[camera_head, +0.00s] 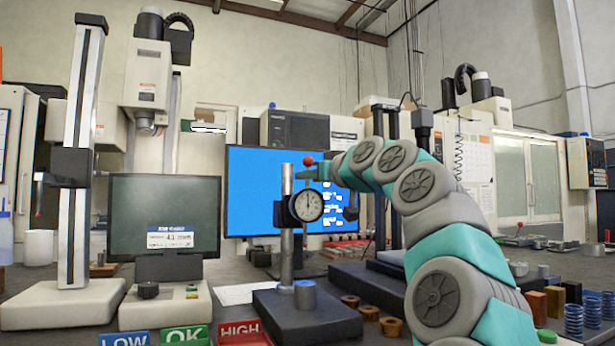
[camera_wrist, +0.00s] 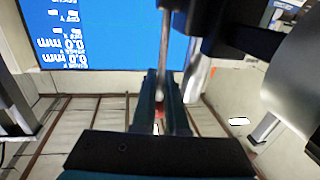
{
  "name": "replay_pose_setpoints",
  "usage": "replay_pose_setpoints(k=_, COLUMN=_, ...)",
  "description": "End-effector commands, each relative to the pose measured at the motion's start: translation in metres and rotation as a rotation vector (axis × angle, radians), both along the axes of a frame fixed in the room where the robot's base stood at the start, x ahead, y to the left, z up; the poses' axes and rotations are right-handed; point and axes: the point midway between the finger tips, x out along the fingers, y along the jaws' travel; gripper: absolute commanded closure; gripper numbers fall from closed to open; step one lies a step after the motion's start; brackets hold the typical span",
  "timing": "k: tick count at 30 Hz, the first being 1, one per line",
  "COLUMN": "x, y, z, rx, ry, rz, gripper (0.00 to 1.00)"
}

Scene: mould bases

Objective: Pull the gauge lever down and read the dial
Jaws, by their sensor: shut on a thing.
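The dial gauge (camera_head: 307,205) has a round white face in a dark ring, mounted on a silver post (camera_head: 287,235) on a dark stand base (camera_head: 306,313). Its needle seems to point near the top, but the scale is too small to read. The lever's red ball (camera_head: 308,160) sits above the dial. My gripper (camera_head: 312,171) reaches in from the right at the lever, just under the ball, and is shut on it. In the wrist view a bit of red (camera_wrist: 159,112) shows between my teal fingers (camera_wrist: 163,88).
LOW (camera_head: 124,339), OK (camera_head: 187,335) and HIGH (camera_head: 240,332) trays line the front edge. A blue screen (camera_head: 255,190) stands close behind the gauge. A height gauge (camera_head: 70,220) and a dark monitor (camera_head: 165,215) stand left. Brown rings (camera_head: 391,326) lie right of the base.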

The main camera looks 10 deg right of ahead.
Motion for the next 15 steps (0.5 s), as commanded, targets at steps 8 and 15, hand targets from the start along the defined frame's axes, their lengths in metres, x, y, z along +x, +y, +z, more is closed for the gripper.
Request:
replay_pose_setpoints(k=8, x=0.0001, y=0.0007, z=-0.0008, rx=-0.001, ry=0.002, rz=0.001, gripper=1.0)
replay_pose_setpoints(k=15, x=-0.0016, y=0.0007, z=-0.0052, rx=0.003, ry=-0.02, rz=0.002, gripper=1.0)
